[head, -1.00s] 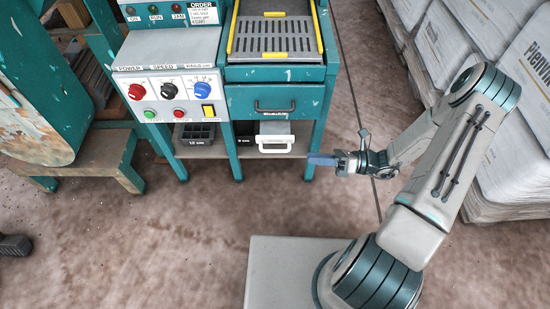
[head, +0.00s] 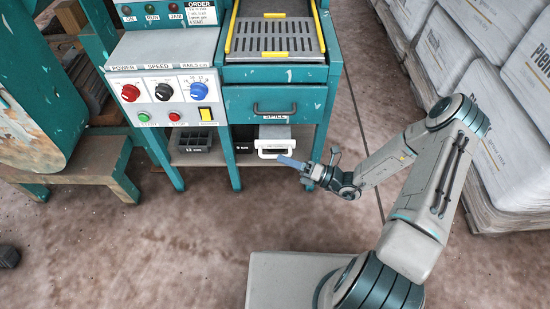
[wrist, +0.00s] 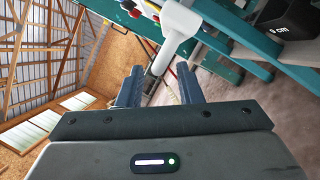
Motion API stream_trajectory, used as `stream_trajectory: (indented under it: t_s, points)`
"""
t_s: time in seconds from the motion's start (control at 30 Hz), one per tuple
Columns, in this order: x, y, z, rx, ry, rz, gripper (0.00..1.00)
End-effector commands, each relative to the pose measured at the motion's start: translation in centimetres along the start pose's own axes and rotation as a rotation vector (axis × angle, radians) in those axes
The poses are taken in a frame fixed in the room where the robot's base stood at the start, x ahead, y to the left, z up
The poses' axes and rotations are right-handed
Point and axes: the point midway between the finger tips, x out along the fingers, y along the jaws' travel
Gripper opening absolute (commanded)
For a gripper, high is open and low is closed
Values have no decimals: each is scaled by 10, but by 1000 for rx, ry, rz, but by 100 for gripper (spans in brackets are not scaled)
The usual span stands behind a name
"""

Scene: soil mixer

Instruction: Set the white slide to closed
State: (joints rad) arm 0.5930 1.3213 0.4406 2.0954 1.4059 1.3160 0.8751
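The white slide (head: 272,153) sits under the drawer of the teal machine, at its lower right, with a looped front end jutting out. A white bar, which looks like part of the slide, shows at the top of the wrist view (wrist: 180,22). My gripper (head: 290,163) points at the slide from the right, its blue fingers close to the loop's right end. In the wrist view my gripper (wrist: 160,82) has its two fingers apart with nothing clearly held between them. I cannot tell whether a finger touches the slide.
A drawer (head: 275,108) with a dark handle is above the slide. A black 9 cm box (wrist: 287,18) and a 12 cm crate (head: 193,150) sit on the lower shelf (head: 210,158). A control panel (head: 165,90) stands left. Stacked white bags (head: 505,130) are right.

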Motion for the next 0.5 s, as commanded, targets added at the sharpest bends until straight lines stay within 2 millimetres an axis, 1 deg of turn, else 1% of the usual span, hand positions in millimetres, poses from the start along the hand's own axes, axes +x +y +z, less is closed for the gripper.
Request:
stream_trajectory:
  t_s: [0.03,0.1,0.2,0.3,0.5]
  points:
    - [9,-1,-2,0,4,2,33]
    - [19,-1,-1,-1,2,3,33]
    - [29,-1,-1,-1,3,1,33]
    - [35,0,0,-1,1,0,33]
    - [37,0,0,0,1,0,33]
